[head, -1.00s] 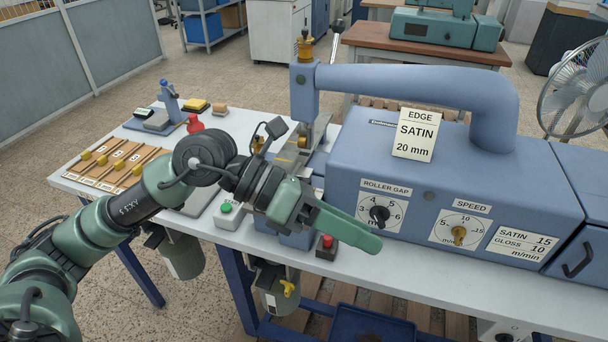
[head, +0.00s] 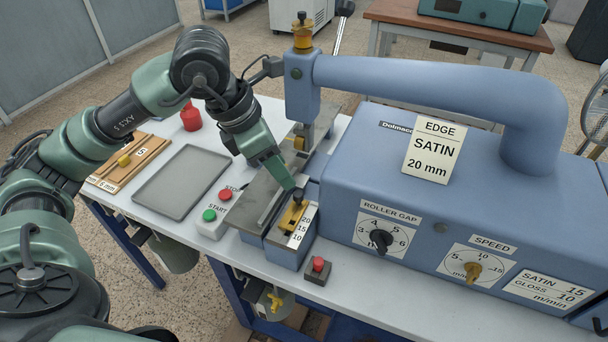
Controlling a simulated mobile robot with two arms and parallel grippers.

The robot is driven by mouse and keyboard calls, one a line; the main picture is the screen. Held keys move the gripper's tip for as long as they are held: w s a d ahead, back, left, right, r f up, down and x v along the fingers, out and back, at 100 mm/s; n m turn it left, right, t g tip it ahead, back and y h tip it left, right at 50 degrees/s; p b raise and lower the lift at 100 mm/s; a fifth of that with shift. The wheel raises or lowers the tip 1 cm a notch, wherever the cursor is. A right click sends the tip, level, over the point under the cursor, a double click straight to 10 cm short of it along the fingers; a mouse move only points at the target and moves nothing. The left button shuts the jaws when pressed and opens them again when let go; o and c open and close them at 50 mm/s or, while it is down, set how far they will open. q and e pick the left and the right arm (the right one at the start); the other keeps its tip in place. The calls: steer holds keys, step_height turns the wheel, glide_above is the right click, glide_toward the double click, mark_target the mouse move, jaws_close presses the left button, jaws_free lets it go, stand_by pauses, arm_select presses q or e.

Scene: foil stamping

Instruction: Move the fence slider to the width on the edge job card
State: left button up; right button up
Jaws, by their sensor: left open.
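The edge job card (head: 433,147) leans on the blue machine and reads EDGE, SATIN, 20 mm. The fence slider (head: 292,216) is a yellow piece on a small blue block, beside a white scale (head: 301,228) marked 20, 15 and 10 from far to near. My left gripper (head: 296,192) is open and points down at the far end of the slider, near the 20 end. Its fingertips overlap the slider's top in the picture; I cannot tell whether they touch it. The slider's exact reading is partly hidden. My right gripper is not in view.
The blue machine (head: 345,200) with its thick overhead arm (head: 420,80) stands close on the right. A green and red button box (head: 214,216), a grey tray (head: 181,182) and a red-button box (head: 318,270) are nearby. A red bottle (head: 190,117) stands farther back.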

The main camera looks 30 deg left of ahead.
mark_target(298, 193)
arm_select(q)
steer(key=p+x, duration=0.1)
steer(key=x, duration=0.6)
steer(key=shift+s+d+f+p, duration=0.1)
steer(key=shift+f+p, duration=0.15)
steer(key=shift+p, duration=0.15)
jaws_close()
stand_by(1.1)
